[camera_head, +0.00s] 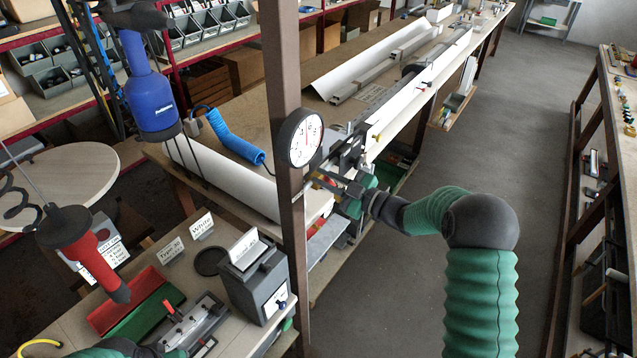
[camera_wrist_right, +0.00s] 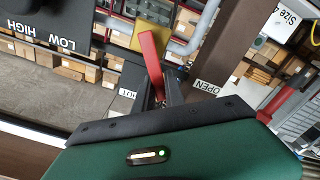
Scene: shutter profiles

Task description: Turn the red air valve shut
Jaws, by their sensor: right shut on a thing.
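The red air valve handle (camera_wrist_right: 152,62) shows in the right wrist view as a flat red lever, leaning slightly left, its lower end between my right gripper's fingers (camera_wrist_right: 163,92). The right gripper is shut on it. An OPEN label (camera_wrist_right: 208,87) is right of the fingers; a partly hidden label (camera_wrist_right: 127,93) is on the left. In the head view my right gripper (camera_head: 322,183) reaches the brown post (camera_head: 293,225) just below the round gauge (camera_head: 300,137); the lever is not clear there. My left gripper (camera_head: 150,351) is at the bottom left edge, its fingers unclear.
A blue tool (camera_head: 150,95) and a red tool (camera_head: 80,245) hang on the left. A grey box (camera_head: 258,285) stands left of the post. A long bench with white profiles (camera_head: 375,65) runs behind. The grey floor (camera_head: 400,290) at right is clear beyond my arm.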

